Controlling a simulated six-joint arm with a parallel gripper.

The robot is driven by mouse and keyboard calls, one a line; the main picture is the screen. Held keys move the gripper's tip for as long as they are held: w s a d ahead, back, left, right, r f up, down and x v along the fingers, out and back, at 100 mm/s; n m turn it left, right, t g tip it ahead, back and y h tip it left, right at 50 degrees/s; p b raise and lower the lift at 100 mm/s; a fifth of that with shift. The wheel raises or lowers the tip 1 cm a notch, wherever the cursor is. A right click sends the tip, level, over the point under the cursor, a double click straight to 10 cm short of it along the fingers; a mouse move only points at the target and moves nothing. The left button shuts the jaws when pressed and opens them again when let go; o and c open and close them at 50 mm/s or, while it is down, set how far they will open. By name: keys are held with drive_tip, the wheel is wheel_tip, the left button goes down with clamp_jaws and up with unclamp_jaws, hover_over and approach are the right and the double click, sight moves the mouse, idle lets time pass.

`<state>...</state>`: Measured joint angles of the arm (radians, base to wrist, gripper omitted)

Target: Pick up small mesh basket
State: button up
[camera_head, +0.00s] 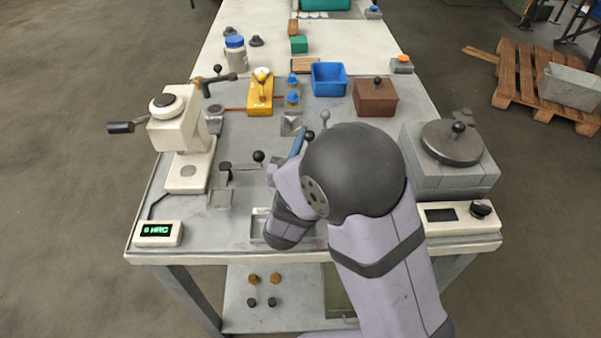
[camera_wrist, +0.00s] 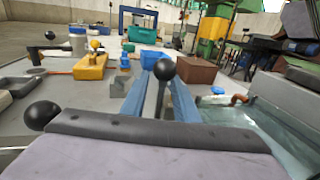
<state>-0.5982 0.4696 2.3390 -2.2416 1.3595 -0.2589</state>
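I cannot make out a small mesh basket in either view; my arm hides part of the bench. My gripper (camera_head: 299,143) is low over the middle of the bench, pointing toward its far side. In the wrist view, its two blue fingers (camera_wrist: 160,101) stand apart with a gap between them. A black ball knob on a thin stem (camera_wrist: 163,69) shows between the fingers. I cannot tell whether they touch it or whether it belongs to the basket.
A tester (camera_head: 183,135) stands left and a lidded grey block (camera_head: 451,163) right. A yellow device (camera_head: 260,95), blue bin (camera_head: 329,79) and brown box (camera_head: 375,97) stand beyond. A clear-walled tank (camera_wrist: 265,120) is right of the fingers. Another black ball (camera_wrist: 41,115) is left.

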drive_tip(key=shift+w+d, duration=0.1)
drive_tip(key=shift+w, duration=0.25)
clamp_jaws()
idle(1.2)
